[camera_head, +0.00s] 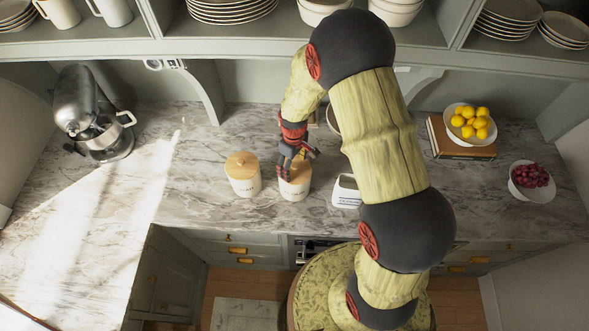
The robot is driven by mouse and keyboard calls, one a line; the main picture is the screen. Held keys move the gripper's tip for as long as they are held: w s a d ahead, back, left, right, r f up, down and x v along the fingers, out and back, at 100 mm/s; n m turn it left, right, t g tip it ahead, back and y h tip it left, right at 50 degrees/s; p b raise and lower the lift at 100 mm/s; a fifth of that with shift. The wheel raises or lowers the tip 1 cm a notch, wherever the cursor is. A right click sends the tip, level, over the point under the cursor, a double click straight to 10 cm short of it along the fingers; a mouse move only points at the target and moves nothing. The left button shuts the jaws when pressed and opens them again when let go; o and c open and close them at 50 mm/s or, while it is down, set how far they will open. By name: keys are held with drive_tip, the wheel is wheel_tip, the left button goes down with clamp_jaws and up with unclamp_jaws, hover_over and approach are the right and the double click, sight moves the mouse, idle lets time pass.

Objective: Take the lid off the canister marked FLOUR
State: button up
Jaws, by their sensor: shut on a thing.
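My gripper (290,172) points down over a white canister (295,194) with a light wooden lid (298,175). It is shut on that lid, which appears to sit on or right at the canister's top; I cannot tell whether there is a gap. A second white canister (245,187) with a round wooden lid (241,165) stands just to the left. Dark lettering shows on its front, too small to read. The front of the canister under my gripper is also not readable, so I cannot tell which is marked FLOUR.
A white open-topped container (346,191) stands to the right, partly behind my arm. A bowl of lemons (469,122) on books, a bowl of red fruit (531,181) and a stand mixer (92,112) stand farther off. Shelves hold dishes above. Counter left of the canisters is clear.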

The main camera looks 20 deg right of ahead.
drive_tip(key=shift+s+f, duration=0.2)
drive_tip(key=c, duration=0.4)
drive_tip(key=shift+s+f, duration=0.1)
drive_tip(key=shift+c, duration=0.3)
